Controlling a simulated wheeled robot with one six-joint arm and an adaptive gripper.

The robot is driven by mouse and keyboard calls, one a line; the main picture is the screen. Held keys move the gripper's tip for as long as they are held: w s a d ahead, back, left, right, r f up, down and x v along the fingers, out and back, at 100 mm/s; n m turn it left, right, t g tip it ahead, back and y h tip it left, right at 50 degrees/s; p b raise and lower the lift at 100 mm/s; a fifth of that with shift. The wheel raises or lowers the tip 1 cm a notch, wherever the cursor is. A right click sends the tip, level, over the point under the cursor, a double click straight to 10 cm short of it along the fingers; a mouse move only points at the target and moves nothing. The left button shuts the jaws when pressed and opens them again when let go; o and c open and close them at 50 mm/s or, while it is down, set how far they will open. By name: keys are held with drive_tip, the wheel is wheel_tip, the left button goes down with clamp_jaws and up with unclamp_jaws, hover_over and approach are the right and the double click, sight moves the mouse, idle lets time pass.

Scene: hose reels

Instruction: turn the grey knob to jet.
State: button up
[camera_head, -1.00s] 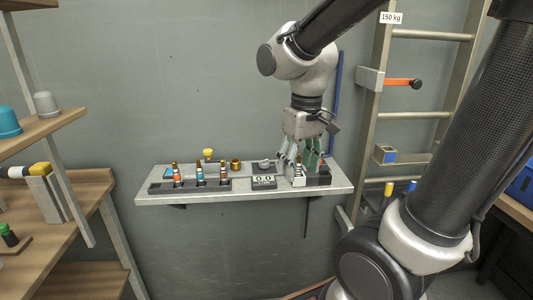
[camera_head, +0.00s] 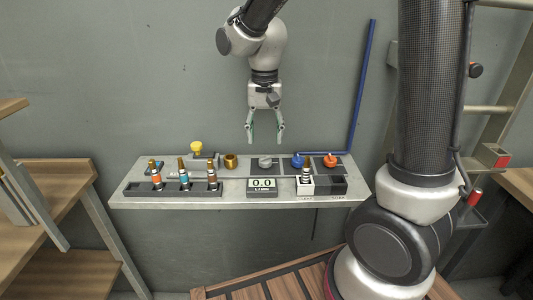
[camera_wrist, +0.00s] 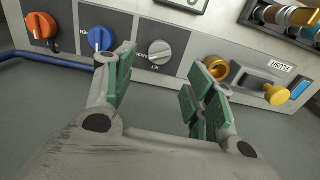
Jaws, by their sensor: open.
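The grey knob (camera_head: 265,161) sits on a dark plate on the wall shelf, behind the small display. In the wrist view the grey knob (camera_wrist: 160,52) is round with a raised grip bar, with small lettering around it too small to read surely. My gripper (camera_head: 265,141) is open and empty, pointing down above and just behind the grey knob. In the wrist view its green-padded fingers (camera_wrist: 165,85) stand apart, with the knob showing beyond and between them. The gripper does not appear to touch the knob.
A blue knob (camera_head: 297,160) and an orange knob (camera_head: 330,160) sit to the right. A brass fitting (camera_head: 231,161) and a yellow knob (camera_head: 196,147) are to the left. The display (camera_head: 262,185) reads 0.0. Several nozzles stand in the front rack (camera_head: 133,189).

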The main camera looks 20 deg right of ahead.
sight(265, 157)
wheel_tip(265, 157, down, 8)
drive_tip(key=shift+r, duration=0.1)
idle(0.4)
drive_tip(key=c, duration=1.1)
